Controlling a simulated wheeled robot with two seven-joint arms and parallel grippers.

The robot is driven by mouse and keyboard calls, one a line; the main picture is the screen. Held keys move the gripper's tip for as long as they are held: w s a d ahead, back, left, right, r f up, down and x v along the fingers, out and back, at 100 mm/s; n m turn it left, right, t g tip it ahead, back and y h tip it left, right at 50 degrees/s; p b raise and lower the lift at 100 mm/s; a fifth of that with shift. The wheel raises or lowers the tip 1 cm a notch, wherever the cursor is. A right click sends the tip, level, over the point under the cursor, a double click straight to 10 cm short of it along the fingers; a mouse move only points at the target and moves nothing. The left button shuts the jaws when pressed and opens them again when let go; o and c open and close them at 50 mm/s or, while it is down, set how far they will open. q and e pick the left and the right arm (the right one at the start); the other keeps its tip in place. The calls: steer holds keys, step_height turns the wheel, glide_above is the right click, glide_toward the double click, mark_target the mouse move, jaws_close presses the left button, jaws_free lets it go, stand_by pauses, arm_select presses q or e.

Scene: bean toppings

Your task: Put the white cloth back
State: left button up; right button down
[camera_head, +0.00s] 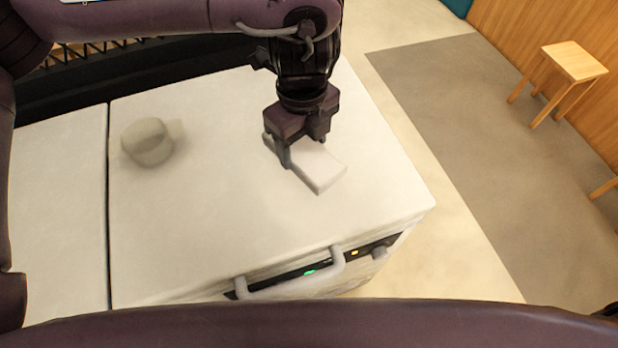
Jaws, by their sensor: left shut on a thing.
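The white cloth (321,170) looks like a small folded block in the head view, over the right part of the white worktop. My left gripper (300,157) comes down from above and is shut on the cloth's left end. The cloth is on or just above the worktop; I cannot tell which. My right gripper is not in view.
The white worktop (215,215) is mostly clear. A round, blurry pale object (148,142) is at its left. A grey handle (300,281) and lit panel run along the front edge. A wooden stool (572,62) stands on the floor at right.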

arm_select(q)
step_height(320, 180, down, 8)
steer(key=shift+d+f, duration=0.1)
steer(key=shift+d, duration=0.05)
steer(key=shift+w+f, duration=0.1)
steer(key=shift+f, duration=2.3)
steer(key=shift+f, duration=0.2)
steer(key=o, duration=1)
steer(key=shift+c, duration=0.2)
steer(key=shift+r, duration=0.15)
step_height(320, 180, up, 12)
steer(key=shift+r+b, duration=0.1)
steer(key=shift+b, duration=0.25)
